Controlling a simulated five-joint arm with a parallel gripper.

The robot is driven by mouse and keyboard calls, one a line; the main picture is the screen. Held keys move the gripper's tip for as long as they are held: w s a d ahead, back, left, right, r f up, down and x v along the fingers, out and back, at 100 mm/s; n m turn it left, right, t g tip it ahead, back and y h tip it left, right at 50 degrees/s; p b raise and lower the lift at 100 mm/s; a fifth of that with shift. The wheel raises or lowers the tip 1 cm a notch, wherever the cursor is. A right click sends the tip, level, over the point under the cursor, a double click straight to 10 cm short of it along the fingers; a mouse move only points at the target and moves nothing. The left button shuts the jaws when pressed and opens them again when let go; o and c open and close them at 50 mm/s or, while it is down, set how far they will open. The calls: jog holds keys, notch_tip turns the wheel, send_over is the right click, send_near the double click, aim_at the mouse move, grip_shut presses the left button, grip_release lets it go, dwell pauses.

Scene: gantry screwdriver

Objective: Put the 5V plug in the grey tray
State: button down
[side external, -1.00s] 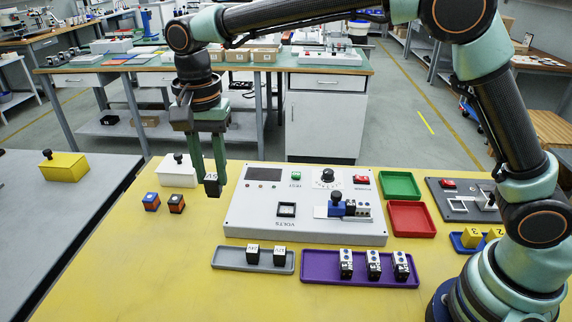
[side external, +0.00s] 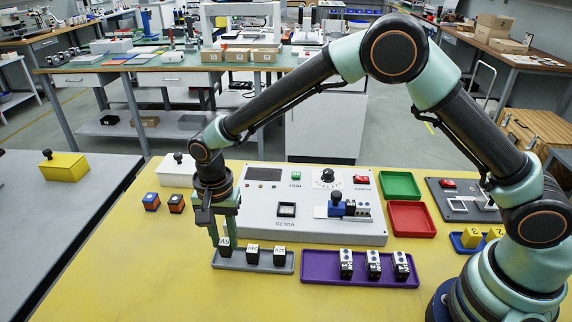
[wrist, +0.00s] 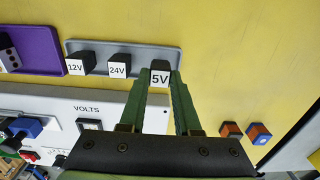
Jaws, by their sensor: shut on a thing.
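The 5V plug (side external: 225,247), a black block with a white labelled face, is between the fingertips of my gripper (side external: 226,238).
A purple tray (side external: 325,279) with several black-and-white blocks lies right of the grey tray. The VOLTS panel (side external: 260,215) stands just behind. The yellow table front is clear.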

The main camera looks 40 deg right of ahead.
jog(key=shift+f, duration=0.6)
jog(key=shift+f, duration=0.1)
jog(key=c, duration=0.6)
grip_release()
